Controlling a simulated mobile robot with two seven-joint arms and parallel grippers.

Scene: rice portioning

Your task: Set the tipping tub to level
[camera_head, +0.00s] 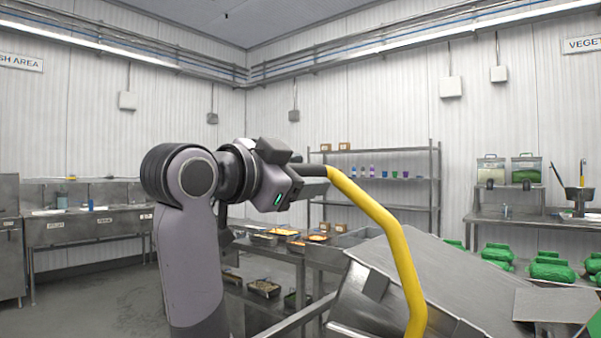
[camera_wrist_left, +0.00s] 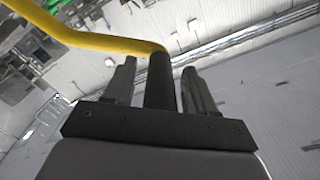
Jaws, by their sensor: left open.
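The tipping tub (camera_head: 445,275) is a grey metal tub at the lower right of the head view. It looks tilted, with a sloping side; its inside is mostly hidden. A bent yellow lever (camera_head: 392,228) rises in front of it and curves left to my left gripper (camera_head: 318,171). In the left wrist view the yellow lever (camera_wrist_left: 95,41) ends in a black grip (camera_wrist_left: 160,88). The grip stands between the two fingers of my left gripper (camera_wrist_left: 159,70), which are open with gaps on both sides. My right gripper is not in view.
Metal tables with trays of food (camera_head: 283,232) stand behind my left arm. A shelf rack (camera_head: 390,180) with small cups is at the back wall. Several green bags (camera_head: 550,268) lie at the right. Grey floor (camera_head: 110,295) is open at the left.

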